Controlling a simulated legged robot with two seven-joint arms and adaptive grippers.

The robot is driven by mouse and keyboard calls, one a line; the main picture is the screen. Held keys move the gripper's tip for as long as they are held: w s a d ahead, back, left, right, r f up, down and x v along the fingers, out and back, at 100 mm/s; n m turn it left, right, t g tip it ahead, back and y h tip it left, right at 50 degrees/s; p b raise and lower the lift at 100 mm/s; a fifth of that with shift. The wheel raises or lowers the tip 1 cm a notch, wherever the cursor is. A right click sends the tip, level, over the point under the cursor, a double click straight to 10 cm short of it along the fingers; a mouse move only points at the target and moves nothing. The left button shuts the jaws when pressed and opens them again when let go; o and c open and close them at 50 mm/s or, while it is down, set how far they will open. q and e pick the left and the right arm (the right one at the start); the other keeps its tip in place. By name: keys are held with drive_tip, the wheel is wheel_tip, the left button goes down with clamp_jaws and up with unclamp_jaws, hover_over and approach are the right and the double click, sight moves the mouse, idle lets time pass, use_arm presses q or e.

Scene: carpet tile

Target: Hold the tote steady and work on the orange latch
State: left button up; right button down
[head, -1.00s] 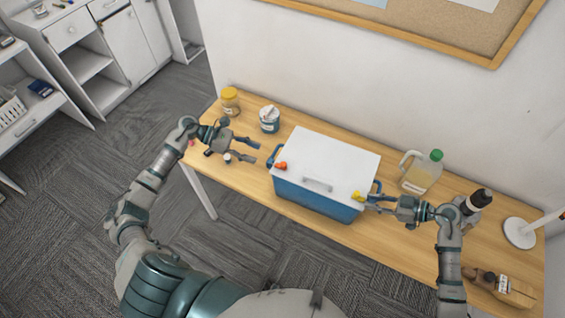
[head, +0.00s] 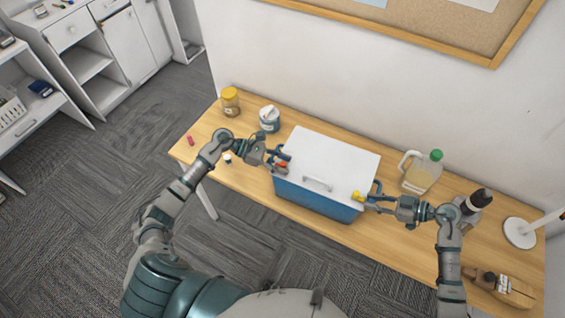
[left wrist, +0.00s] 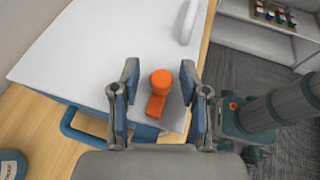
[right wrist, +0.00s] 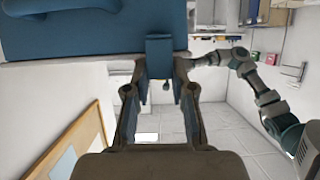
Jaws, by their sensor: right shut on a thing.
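The blue tote (head: 315,200) with its white lid (head: 330,155) stands on the wooden table. The orange latch (head: 282,165) is at the lid's left end; in the left wrist view the orange latch (left wrist: 160,92) lies between the fingers. My left gripper (head: 281,160) is open around it, its blue pads apart from it on both sides. My right gripper (head: 372,202) is at the tote's right end, near the yellow latch (head: 357,196). In the right wrist view my right gripper (right wrist: 160,95) is shut on the blue tote handle (right wrist: 160,62).
A yellow-lidded jar (head: 230,102) and a white-and-blue tub (head: 269,118) stand behind the left gripper. A small red item (head: 190,140) lies at the left.

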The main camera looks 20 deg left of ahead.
use_arm(q)
clamp_jaws()
drive_tip(key=shift+w+a, duration=0.1)
drive_tip(key=shift+a, duration=1.3)
drive_tip(key=shift+o, duration=1.1)
unclamp_jaws()
drive_tip(key=v, duration=1.2)
use_arm(e)
drive_tip(key=c, duration=0.9)
unclamp_jaws()
